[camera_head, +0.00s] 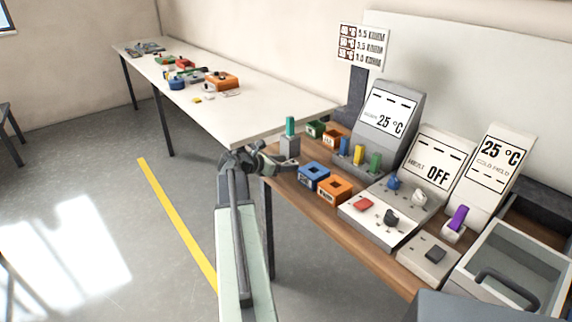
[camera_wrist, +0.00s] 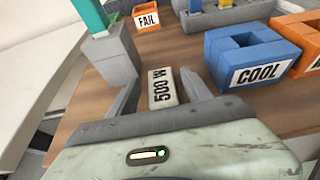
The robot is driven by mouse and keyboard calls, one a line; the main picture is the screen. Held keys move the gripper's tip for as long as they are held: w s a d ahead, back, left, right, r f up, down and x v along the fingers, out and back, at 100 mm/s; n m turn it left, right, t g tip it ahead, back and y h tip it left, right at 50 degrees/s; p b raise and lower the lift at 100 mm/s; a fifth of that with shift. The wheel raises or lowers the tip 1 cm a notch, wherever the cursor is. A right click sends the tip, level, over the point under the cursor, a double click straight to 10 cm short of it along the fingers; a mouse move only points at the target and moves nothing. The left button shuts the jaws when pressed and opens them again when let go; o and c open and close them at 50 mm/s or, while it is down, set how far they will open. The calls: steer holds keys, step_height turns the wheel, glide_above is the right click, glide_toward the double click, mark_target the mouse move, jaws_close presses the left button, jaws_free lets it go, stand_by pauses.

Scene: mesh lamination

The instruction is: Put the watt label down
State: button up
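The watt label (camera_wrist: 162,88) is a small white block marked "500 W" in black. In the wrist view it lies between my two fingers, with a gap showing on each side, and appears to rest on the brown wooden bench (camera_wrist: 205,45). My gripper (camera_wrist: 160,92) is open around it, and neither finger visibly touches it. In the head view my gripper (camera_head: 284,161) is low at the left edge of the bench, and I cannot make out the label there.
A grey block with a teal piece (camera_head: 290,133) stands beside my gripper. A blue COOL box (camera_head: 313,176) and an orange box (camera_head: 334,188) are to the right. Control panels (camera_head: 380,219) crowd the bench further right. A long white table (camera_head: 245,112) stands behind left.

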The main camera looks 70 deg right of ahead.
steer(key=shift+r, duration=0.35)
steer(key=p+v, duration=0.4)
steer(key=v, duration=0.7)
steer(key=shift+w+a+p, duration=0.2)
steer(key=shift+a+p, duration=0.15)
